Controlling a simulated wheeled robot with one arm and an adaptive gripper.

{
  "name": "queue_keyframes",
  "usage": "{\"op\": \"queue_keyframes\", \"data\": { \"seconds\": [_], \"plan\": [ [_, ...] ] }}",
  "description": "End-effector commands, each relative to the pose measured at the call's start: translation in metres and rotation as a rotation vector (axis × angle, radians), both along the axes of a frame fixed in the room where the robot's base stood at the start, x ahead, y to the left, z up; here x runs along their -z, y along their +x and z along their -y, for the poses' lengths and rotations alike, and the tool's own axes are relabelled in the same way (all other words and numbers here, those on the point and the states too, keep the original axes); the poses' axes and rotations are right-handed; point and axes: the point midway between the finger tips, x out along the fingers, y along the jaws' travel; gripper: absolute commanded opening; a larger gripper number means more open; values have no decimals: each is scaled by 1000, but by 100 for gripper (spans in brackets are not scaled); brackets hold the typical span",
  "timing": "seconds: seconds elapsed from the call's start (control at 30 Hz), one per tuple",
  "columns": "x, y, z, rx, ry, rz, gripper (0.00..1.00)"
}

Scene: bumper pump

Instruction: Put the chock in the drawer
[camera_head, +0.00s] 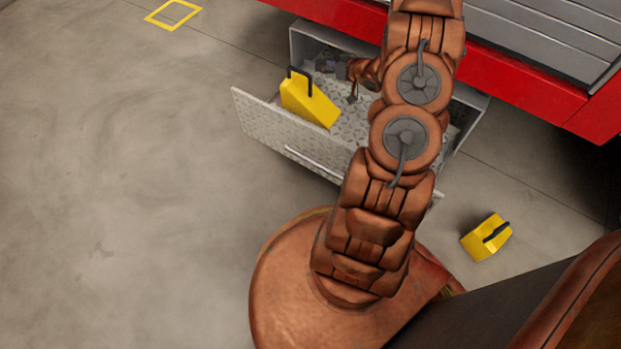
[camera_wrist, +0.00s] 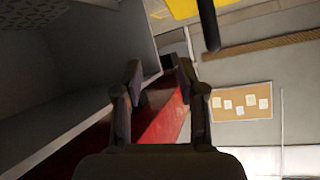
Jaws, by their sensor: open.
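A yellow wedge-shaped chock (camera_head: 309,103) with a black handle sits in the left part of the open metal drawer (camera_head: 270,130). Its sloped end points to the lower right, over the patterned drawer floor. My gripper (camera_head: 330,66) is just right of and behind the handle, partly hidden by my own arm. In the wrist view my gripper (camera_wrist: 161,72) is open, with nothing between its fingers. The chock (camera_wrist: 176,8) and its handle show at the top edge of that view, apart from the fingers. A second yellow chock (camera_head: 483,240) lies on the floor at the right.
The drawer juts from under a red vehicle body (camera_head: 530,85) with grey shutters. My arm hides the drawer's middle and right part. Open concrete floor (camera_head: 120,200) lies to the left. A yellow square outline (camera_head: 173,14) is marked on the floor at the upper left.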

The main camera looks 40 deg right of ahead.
Motion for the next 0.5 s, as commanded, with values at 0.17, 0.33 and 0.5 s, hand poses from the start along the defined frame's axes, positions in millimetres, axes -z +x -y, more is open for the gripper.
{"op": "queue_keyframes", "data": {
  "seconds": [0.17, 0.33, 0.5],
  "plan": [
    [-27, 12, 4, 57, -144, -131, 40],
    [-53, 9, 1, 118, -251, -261, 40],
    [-82, -2, -12, 174, -330, -384, 40]
  ]
}}
